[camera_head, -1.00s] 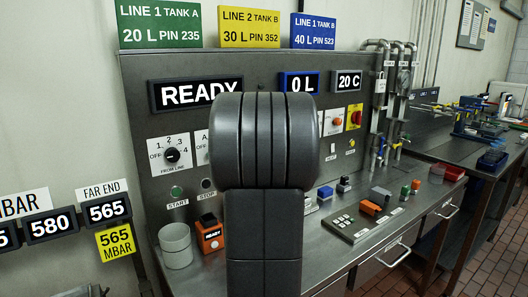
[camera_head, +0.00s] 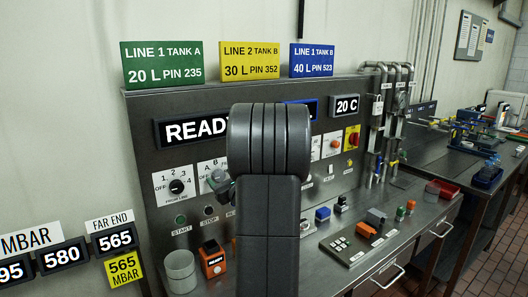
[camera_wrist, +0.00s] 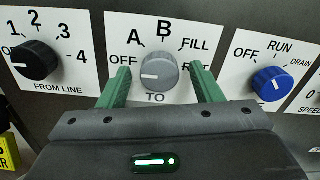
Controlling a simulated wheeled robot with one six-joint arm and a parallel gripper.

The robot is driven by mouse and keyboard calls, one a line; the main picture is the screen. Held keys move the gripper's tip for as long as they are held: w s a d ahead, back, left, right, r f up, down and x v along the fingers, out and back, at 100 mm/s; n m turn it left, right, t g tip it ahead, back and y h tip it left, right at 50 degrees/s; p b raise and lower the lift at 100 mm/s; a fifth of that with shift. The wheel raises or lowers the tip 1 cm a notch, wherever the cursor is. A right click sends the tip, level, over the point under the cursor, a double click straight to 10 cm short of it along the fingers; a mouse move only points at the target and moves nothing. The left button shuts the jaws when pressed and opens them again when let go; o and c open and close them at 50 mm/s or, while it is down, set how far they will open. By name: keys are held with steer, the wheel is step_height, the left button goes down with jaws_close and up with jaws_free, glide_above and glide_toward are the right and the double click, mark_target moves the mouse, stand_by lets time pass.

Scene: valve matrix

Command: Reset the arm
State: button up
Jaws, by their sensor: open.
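My gripper (camera_wrist: 160,88) is open in the wrist view, its two green fingers spread on either side of the grey selector knob (camera_wrist: 158,70) marked OFF, A, B, FILL and TO. I cannot tell whether a finger touches the knob. The knob's pointer line is on its left side, towards OFF. In the head view my grey arm stands in front of the panel (camera_head: 150,110), and the same knob (camera_head: 217,178) shows just left of it. The gripper is mostly hidden behind my arm there.
A black FROM LINE knob (camera_wrist: 34,60) is left of the gripper and a blue OFF/RUN/DRAIN knob (camera_wrist: 272,84) is right. Pipes (camera_head: 388,110) stand at right.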

steer(key=shift+r+m+p, duration=0.2)
steer(key=shift+m+p, duration=0.3)
steer(key=shift+p, duration=0.35)
steer(key=b+v, duration=0.3)
steer(key=v, duration=0.8)
steer(key=shift+f, duration=0.2)
